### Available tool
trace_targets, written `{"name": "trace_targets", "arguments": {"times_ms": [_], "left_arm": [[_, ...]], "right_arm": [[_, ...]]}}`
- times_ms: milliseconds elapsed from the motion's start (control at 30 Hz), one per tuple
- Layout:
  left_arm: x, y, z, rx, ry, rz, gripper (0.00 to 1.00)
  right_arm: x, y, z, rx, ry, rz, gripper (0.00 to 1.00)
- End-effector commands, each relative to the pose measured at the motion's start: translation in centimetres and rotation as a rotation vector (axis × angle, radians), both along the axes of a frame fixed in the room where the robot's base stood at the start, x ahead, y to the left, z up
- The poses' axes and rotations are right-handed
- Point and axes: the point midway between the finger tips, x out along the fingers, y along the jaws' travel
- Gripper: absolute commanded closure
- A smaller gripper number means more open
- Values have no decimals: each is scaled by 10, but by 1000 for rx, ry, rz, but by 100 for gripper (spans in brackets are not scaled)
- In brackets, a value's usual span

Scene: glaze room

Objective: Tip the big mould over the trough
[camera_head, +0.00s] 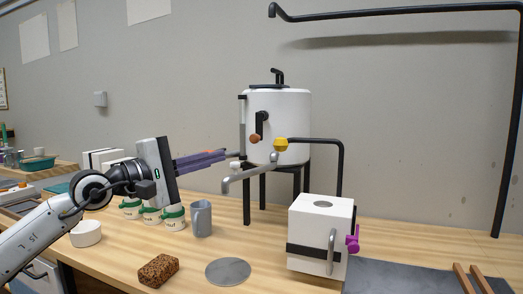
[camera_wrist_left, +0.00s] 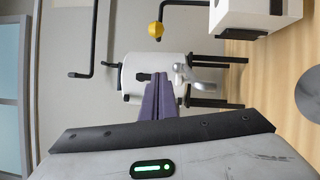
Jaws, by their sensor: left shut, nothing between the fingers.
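The big mould (camera_head: 320,232) is a white block with a round hole in its top, a dark band, a grey handle and a magenta clamp (camera_head: 353,238). It stands upright on the table, and part of it shows at the top right of the left wrist view (camera_wrist_left: 240,17). A dark grey surface (camera_head: 400,279) at the right front, with wooden bars across it, may be the trough; the frame edge cuts it off. My left gripper (camera_head: 232,156) is shut and empty, its purple fingers pointing at the tank, left of and above the mould. My right gripper is out of view.
A white tank (camera_head: 290,112) on black legs has a yellow-knobbed pipe (camera_head: 281,145) and a grey spout (camera_head: 245,180). A grey mug (camera_head: 201,219), several green-banded cups (camera_head: 174,217), a brown sponge-like block (camera_head: 159,270) and a grey disc (camera_head: 228,271) are on the table. A black overhead pipe (camera_head: 400,12) runs above.

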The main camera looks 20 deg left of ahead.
Motion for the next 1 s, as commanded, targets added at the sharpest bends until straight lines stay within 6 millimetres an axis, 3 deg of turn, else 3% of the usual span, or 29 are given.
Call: {"name": "trace_targets", "arguments": {"times_ms": [200,367,767,1000], "left_arm": [[2,-1,0,-6,1,-2,100],[15,-9,4,-11,-1,-4,100],[90,-48,11,-11,1,-5,100],[83,-75,14,-6,1,-6,100]], "right_arm": [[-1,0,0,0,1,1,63],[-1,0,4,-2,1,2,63],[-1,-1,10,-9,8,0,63],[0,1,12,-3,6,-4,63]]}}
